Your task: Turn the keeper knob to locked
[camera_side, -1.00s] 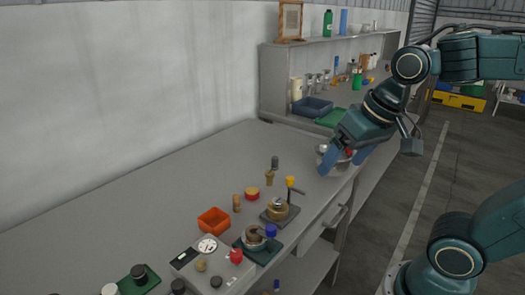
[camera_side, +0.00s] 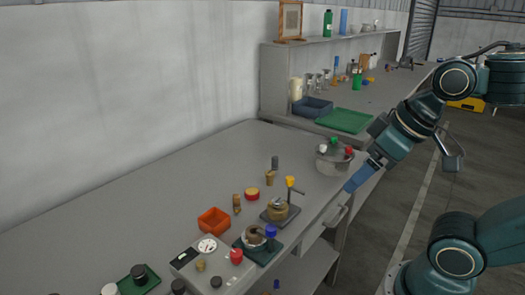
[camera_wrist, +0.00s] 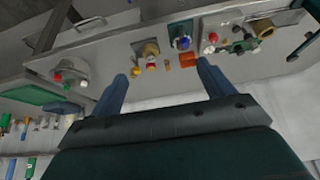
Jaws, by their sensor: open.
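A round metal vessel (camera_side: 332,160) with white, green and red knobs (camera_side: 348,152) on top stands near the bench's right end; it also shows in the wrist view (camera_wrist: 70,78). A brass pot (camera_side: 277,210) sits on a dark stand with a yellow-topped post (camera_side: 290,181). Another pot (camera_side: 253,238) with a blue knob (camera_side: 270,231) stands on a green plate. I cannot tell which knob is the keeper knob. My gripper (camera_side: 355,182) is beside the metal vessel, at the bench's front edge, apart from it. In the wrist view its fingers (camera_wrist: 162,72) are spread, with nothing between them.
A panel with a dial (camera_side: 207,245) and a red button (camera_side: 236,256) is at the front. A green tray (camera_side: 344,121) lies behind. The bench's back left is clear.

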